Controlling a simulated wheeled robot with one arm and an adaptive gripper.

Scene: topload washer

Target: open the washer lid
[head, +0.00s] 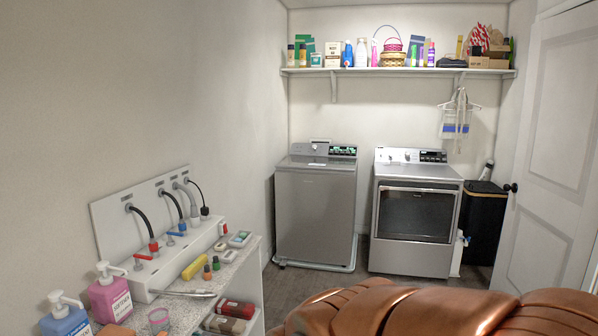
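The topload washer (314,215) is a grey box-shaped machine against the back wall, left of the dryer. Its lid (312,162) lies flat on top and looks closed. A control panel (342,151) stands along the lid's back edge. A copper-coloured shape fills the bottom right foreground and looks like part of my own arm, well in front of the washer. My gripper is not visible, so whether it is open or shut does not show.
A front-load dryer (415,215) stands right of the washer, with a black bin (482,222) beside it. A cluttered counter (240,268) is at left. A wall shelf (400,72) hangs above. A white door (548,150) is at right. Some floor (315,279) before the washer is clear.

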